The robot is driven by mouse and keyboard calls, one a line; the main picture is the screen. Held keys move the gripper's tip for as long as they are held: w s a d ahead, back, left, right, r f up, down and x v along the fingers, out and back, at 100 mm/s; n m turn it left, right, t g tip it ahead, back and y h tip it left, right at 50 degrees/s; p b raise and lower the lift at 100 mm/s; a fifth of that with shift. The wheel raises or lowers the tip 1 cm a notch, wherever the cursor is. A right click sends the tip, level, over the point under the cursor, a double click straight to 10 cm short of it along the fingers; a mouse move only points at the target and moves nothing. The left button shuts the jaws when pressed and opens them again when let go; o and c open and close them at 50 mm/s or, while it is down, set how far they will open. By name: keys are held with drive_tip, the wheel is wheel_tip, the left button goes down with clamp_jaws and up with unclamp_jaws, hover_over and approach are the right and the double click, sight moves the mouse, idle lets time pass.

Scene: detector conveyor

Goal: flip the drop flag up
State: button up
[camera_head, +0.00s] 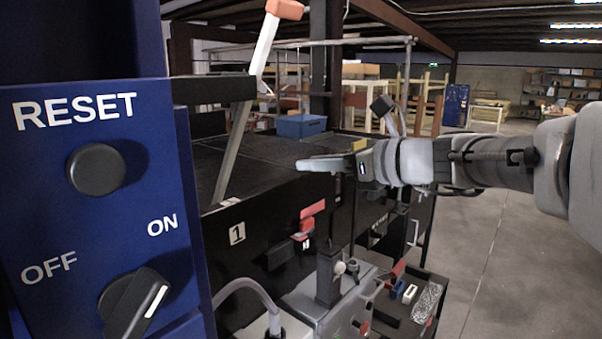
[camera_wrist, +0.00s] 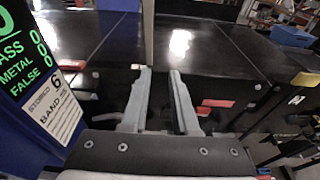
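My gripper (camera_head: 305,163) reaches in from the right, above the dark conveyor, with its fingers pointing left. In the wrist view its two fingers (camera_wrist: 160,72) are apart with nothing between them. A red flag-like piece (camera_head: 312,209) sits on the black side panel below my gripper, above a second red piece (camera_head: 301,236). Red pieces also show right of the fingers in the wrist view (camera_wrist: 217,103). I cannot tell for certain which is the drop flag. A tilted pale lever (camera_head: 265,45) with an orange end (camera_head: 284,9) rises left of my gripper, apart from it.
A blue panel (camera_head: 60,220) with a RESET button (camera_head: 96,169) and an OFF/ON knob (camera_head: 134,303) fills the left. A blue box (camera_head: 300,126) stands behind the conveyor (camera_head: 250,160). A grey machine box (camera_head: 335,305) stands in front. Open floor lies at the right.

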sight(227, 183)
drive_tip(key=shift+g+h, duration=0.3)
drive_tip(key=w+a+f, duration=0.1)
drive_tip(key=a, duration=0.2)
drive_tip(key=w+a+f, duration=0.1)
drive_tip(key=a+f, duration=0.1)
drive_tip(key=a, duration=0.1)
drive_tip(key=w+a+f, duration=0.1)
drive_tip(key=w+a, duration=0.1)
drive_tip(key=a, duration=0.1)
drive_tip(key=shift+w+f, duration=0.1)
drive_tip(key=shift+f, duration=0.15)
clamp_jaws()
drive_tip(key=x, duration=0.9)
drive_tip(key=shift+w+a+f+p, duration=0.2)
drive_tip(key=shift+a+p, duration=0.1)
drive_tip(key=shift+p, duration=0.1)
drive_tip(key=shift+w+a+b, duration=0.1)
drive_tip(key=shift+a+b, duration=0.05)
drive_tip(key=shift+b, duration=0.3)
